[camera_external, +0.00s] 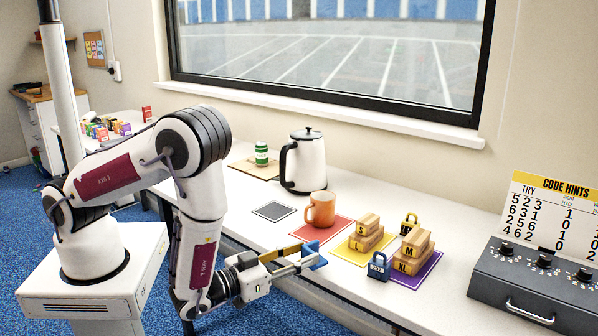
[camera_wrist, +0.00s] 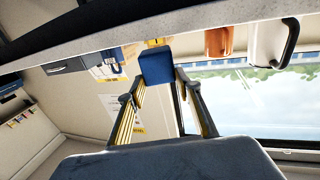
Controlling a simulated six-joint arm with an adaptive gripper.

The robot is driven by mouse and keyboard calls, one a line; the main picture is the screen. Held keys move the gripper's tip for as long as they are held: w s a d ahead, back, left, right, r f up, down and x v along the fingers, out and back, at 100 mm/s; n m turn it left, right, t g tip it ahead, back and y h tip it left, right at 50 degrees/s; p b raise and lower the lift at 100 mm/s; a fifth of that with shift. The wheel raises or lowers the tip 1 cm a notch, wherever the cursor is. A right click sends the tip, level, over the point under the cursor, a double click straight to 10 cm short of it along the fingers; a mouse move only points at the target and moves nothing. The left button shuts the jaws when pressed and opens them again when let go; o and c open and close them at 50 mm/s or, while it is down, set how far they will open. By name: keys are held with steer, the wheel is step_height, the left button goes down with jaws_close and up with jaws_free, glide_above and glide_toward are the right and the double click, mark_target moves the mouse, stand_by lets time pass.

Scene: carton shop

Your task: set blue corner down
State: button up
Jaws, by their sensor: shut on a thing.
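The blue corner (camera_external: 312,250) is a small blue block between the fingertips of my gripper (camera_external: 308,262) in the external view. It shows as a blue block in the wrist view (camera_wrist: 157,66), with a yellow-striped finger on either side. My gripper (camera_wrist: 158,90) is shut on it. In the external view the block is at the front edge of the white table (camera_external: 258,238), just in front of the red mat. I cannot tell whether it touches the table.
An orange mug (camera_external: 321,209) stands on the red mat (camera_external: 337,228). A kettle (camera_external: 304,165), green can (camera_external: 261,153) and dark square (camera_external: 273,211) are behind.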

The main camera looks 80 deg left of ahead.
steer(key=w+d+r+y, duration=0.1)
steer(key=w+d+r, duration=0.1)
steer(key=w+d, duration=0.3)
steer(key=w+d+r+n+g+y, duration=0.1)
steer(key=w+d+r, duration=0.2)
steer(key=w, duration=1)
steer(key=w+d+r+n+g, duration=0.1)
steer(key=w+d+r, duration=0.2)
steer(key=w+d, duration=0.5)
steer(key=shift+w+d+r+y, duration=0.2)
steer(key=shift+w+d+y, duration=0.15)
steer(key=shift+w+y, duration=0.05)
stand_by(0.3)
steer(key=shift+f, duration=2.5)
steer(key=shift+f, duration=0.15)
steer(key=shift+f, duration=2.15)
steer(key=shift+f, duration=0.25)
